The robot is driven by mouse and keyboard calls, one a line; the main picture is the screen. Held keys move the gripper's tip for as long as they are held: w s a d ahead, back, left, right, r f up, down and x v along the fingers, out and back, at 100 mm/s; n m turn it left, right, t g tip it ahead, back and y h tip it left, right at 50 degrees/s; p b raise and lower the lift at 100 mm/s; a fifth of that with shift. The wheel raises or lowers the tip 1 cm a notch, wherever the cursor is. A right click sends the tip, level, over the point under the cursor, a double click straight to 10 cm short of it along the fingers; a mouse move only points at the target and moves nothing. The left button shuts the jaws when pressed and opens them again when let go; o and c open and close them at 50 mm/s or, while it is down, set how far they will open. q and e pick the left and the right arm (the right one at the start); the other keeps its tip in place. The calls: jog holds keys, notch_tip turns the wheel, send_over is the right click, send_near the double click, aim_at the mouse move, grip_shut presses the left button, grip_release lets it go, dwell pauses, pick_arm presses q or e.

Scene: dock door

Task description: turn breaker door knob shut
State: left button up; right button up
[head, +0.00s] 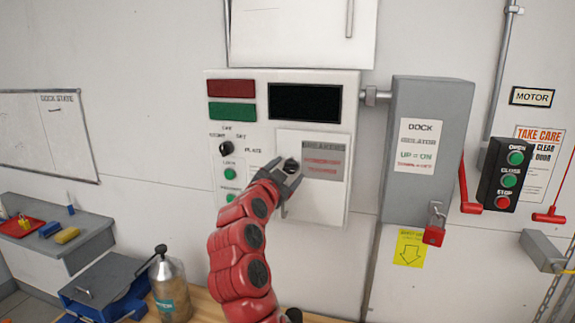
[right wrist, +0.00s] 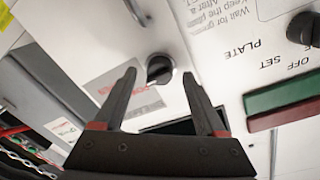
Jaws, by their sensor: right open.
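The breaker door (head: 325,188) is a pale panel marked BREAKERS on the white control box, and it looks flush with the box. Its black round knob (head: 292,164) is at the door's left side, partly covered by my right gripper (head: 286,176). In the right wrist view the knob (right wrist: 159,69) shows whole, with its ridge slanted. My right gripper is open, with one dark finger on each side of the knob in that view. Whether the fingers touch it or stand a little short of it, I cannot tell. My left gripper is out of view.
A second black knob (head: 226,148) sits left of the door, above green buttons (head: 230,174). A grey isolator box (head: 428,150) with a red lever (head: 466,190) stands to the right. Below are a metal flask (head: 170,288) and a blue-grey box (head: 103,285).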

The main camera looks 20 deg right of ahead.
jog(key=shift+w+d, duration=0.25)
jog(key=shift+w, duration=0.05)
grip_shut()
dwell(0.3)
